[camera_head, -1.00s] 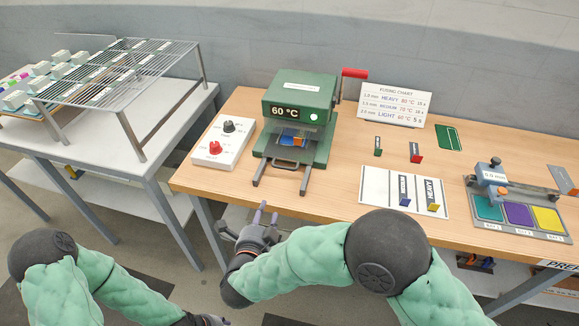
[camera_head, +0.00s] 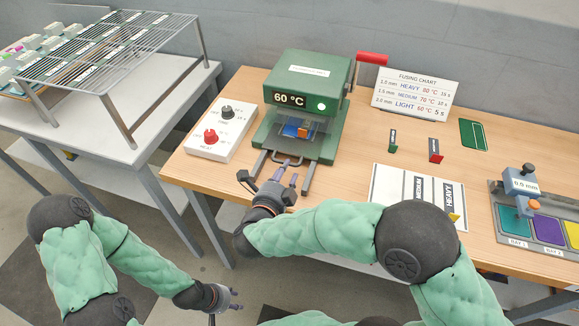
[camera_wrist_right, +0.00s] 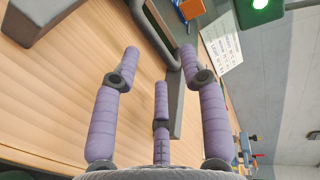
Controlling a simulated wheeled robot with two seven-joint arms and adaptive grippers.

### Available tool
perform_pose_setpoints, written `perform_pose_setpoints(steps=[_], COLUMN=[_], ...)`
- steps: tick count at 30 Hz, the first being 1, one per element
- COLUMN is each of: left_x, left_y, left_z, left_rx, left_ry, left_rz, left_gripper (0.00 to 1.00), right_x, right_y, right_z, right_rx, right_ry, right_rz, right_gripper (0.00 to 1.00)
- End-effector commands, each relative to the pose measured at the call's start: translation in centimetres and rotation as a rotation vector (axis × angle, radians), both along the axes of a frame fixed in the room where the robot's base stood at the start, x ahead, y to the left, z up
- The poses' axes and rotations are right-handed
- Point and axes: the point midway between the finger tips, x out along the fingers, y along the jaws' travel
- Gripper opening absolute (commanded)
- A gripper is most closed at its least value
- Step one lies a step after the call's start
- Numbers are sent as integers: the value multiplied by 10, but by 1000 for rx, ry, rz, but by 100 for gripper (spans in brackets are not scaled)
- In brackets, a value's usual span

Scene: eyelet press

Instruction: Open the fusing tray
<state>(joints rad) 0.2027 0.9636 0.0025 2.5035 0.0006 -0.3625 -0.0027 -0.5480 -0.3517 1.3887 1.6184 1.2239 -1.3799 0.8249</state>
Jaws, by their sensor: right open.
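The green fusing press (camera_head: 313,75) reads 60 °C and shows a lit lamp. Its fusing tray (camera_head: 300,145) sits under the head, with a blue and orange piece (camera_head: 303,131) inside. Two dark bars and a handle (camera_head: 287,161) stick out at the front. My right gripper (camera_head: 284,175) is open at this handle. In the right wrist view its purple fingers (camera_wrist_right: 160,58) are spread, and the dark handle bar (camera_wrist_right: 152,32) runs just beyond and between the fingertips. I cannot tell whether they touch. My left gripper (camera_head: 235,299) is empty, fingers apart, low in front of the table.
A white control box (camera_head: 222,131) with red and black knobs stands left of the press. A red-handled lever (camera_head: 371,58) is on its right side. A wire rack (camera_head: 120,48) stands on the left table.

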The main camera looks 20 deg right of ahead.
Motion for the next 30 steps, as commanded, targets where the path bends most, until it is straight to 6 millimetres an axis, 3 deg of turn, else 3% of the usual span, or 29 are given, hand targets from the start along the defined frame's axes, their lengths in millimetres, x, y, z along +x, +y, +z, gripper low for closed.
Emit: perform_pose_setpoints(steps=[9,20,25,30], left_x=[0,0,0,0], left_y=[0,0,0,0], left_z=[-15,-15,-15,-15], left_rx=[0,0,0,0], left_ry=[0,0,0,0], left_rz=[0,0,0,0], left_gripper=[40,40,40,40], right_x=[31,36,36,36], right_y=[-21,-24,-24,-24], right_z=[-10,-9,-9,-9], right_rx=[1,-1,-1,-1], right_ry=[1,0,0,0], right_rz=[0,1,1,1], right_gripper=[43,43,1,0])
